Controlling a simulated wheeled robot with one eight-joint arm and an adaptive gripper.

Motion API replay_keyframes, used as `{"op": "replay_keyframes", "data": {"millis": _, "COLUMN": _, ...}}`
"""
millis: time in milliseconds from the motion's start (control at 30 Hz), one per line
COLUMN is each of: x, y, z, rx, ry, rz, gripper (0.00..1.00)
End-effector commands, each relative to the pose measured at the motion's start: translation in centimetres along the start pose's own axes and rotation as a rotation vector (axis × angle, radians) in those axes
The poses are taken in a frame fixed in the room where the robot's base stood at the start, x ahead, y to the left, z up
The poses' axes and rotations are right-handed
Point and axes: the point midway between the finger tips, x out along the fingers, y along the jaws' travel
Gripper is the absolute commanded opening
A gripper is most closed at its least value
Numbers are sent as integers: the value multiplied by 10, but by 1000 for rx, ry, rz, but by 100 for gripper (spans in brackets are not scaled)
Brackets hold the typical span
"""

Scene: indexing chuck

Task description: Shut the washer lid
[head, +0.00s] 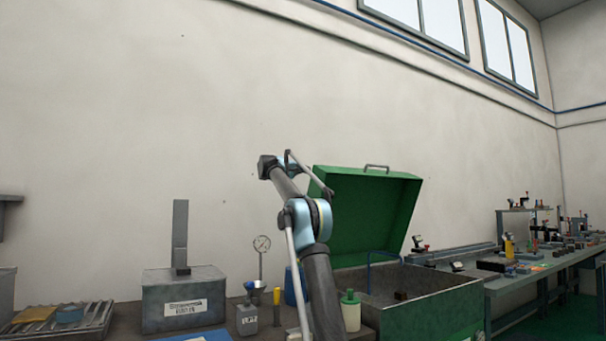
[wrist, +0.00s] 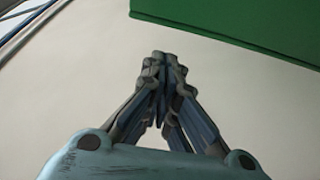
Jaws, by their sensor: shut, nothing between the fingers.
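The washer is a green basin (head: 438,312) on the right of the head view, and its interior shows. Its green lid (head: 372,215) stands raised and tilted back behind the basin, with a grey handle (head: 377,168) on its top edge. In the wrist view a green edge of the lid (wrist: 245,25) crosses the upper right. My gripper shows in the wrist view (wrist: 163,58) with its fingertips together and nothing between them. It is apart from the lid, with the pale wall behind it. In the head view my arm rises left of the lid and covers part of its left side.
A grey labelled box (head: 184,300), a gauge (head: 261,245), a small grey can (head: 247,318) and a pale green-capped bottle (head: 350,312) stand on the bench left of the basin. A cluttered workbench (head: 540,262) runs along the right. The space above the basin is clear.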

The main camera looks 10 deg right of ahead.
Motion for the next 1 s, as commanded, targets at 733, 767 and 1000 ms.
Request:
{"op": "replay_keyframes", "data": {"millis": 733, "x": -9, "y": 0, "z": 24, "rx": 0, "ry": 0, "rz": 0, "gripper": 0}}
{"op": "replay_keyframes", "data": {"millis": 767, "x": -9, "y": 0, "z": 24, "rx": 0, "ry": 0, "rz": 0, "gripper": 0}}
{"op": "replay_keyframes", "data": {"millis": 1000, "x": -8, "y": 1, "z": 28, "rx": 4, "ry": -1, "rz": 2, "gripper": 0}}
